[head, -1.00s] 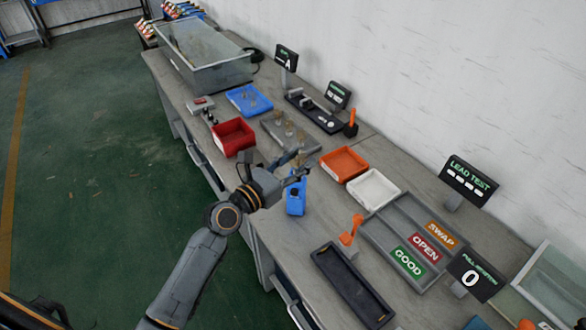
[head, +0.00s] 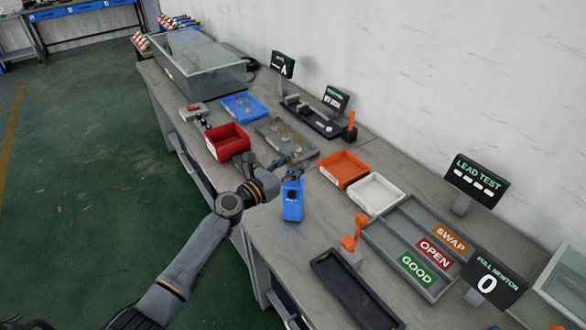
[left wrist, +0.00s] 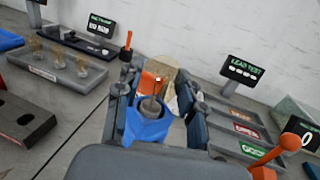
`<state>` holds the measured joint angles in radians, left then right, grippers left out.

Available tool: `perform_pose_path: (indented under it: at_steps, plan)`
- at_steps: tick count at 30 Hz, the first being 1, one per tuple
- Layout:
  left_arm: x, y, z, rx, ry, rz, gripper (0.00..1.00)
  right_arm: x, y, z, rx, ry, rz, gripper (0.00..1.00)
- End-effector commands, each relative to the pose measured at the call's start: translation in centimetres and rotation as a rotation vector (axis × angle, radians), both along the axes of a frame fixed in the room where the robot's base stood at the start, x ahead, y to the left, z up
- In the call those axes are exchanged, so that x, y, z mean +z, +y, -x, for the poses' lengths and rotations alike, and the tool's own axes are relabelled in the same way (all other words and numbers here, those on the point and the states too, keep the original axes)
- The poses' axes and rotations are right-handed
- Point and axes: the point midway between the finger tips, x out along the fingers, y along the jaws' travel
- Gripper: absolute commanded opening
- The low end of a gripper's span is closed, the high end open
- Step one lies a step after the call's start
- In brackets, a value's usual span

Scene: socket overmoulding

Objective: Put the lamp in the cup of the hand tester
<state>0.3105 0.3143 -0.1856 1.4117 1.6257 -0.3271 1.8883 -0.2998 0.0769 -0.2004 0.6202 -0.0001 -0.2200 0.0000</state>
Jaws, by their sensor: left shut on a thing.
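The blue hand tester (head: 292,205) stands upright on the bench. My left gripper (head: 291,174) is at its top end. In the left wrist view the tester's blue cup (left wrist: 150,130) is between and just below the fingers of my left gripper (left wrist: 158,100). The gripper is shut on a lamp (left wrist: 152,104) with a grey base and amber, see-through glass. The lamp's base is at the mouth of the cup; I cannot tell whether it is seated. My right gripper is not in view.
A grey tray (head: 304,154) holds several lamps. An orange tray (head: 343,170) and a white tray (head: 376,193) lie to the right of the tester. The sorting tray (head: 402,237) and a dark tray (head: 350,290) with an orange-handled device (head: 354,235) are nearer.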

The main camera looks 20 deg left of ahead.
Motion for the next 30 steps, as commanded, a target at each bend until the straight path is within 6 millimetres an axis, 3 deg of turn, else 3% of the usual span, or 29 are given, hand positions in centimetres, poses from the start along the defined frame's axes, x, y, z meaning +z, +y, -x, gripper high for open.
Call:
perform_pose_path:
  at_steps: [11,12,15,26,30]
  plan:
    - [-0.5,0.0,0.0,-0.001,0.0,0.0,0.14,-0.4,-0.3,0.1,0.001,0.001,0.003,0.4]
    - [-0.3,0.0,0.0,-0.001,0.0,-0.001,0.47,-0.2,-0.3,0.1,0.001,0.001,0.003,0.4]
    - [-0.3,0.0,0.0,-0.001,0.0,-0.001,0.61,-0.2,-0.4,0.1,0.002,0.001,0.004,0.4]
    - [0.4,0.0,0.0,-0.001,-0.001,-0.002,0.61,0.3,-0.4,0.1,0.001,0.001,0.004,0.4]
    - [-0.1,0.9,1.9,0.0,0.001,-0.003,0.61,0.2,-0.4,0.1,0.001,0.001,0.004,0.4]
